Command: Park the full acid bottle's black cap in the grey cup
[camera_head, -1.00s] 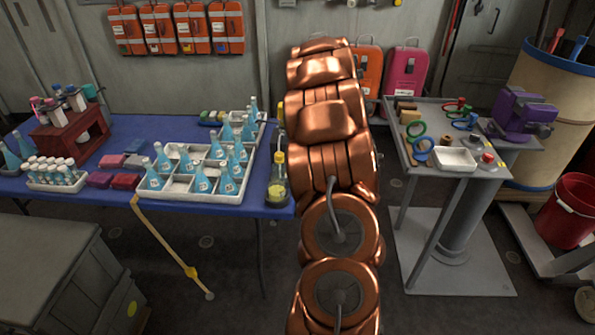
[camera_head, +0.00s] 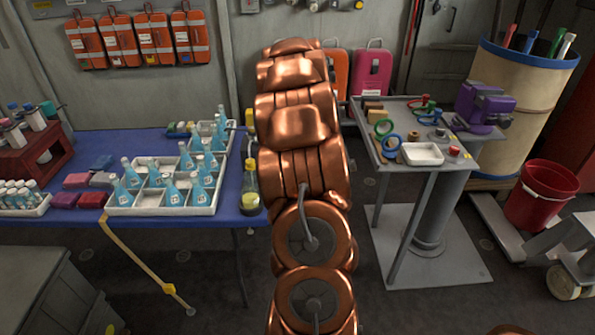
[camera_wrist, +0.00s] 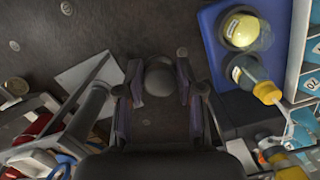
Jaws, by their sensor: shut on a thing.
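In the wrist view my gripper (camera_wrist: 158,88) is shut on a dark rounded thing (camera_wrist: 158,74), which looks like the black cap. It is held above the floor, to the left of the blue table. My arm hides my gripper in the head view. I cannot make out the grey cup.
The blue table (camera_head: 150,233) carries a white divided tray (camera_head: 150,211) of blue-liquid flasks. Open floor lies between table and stand.

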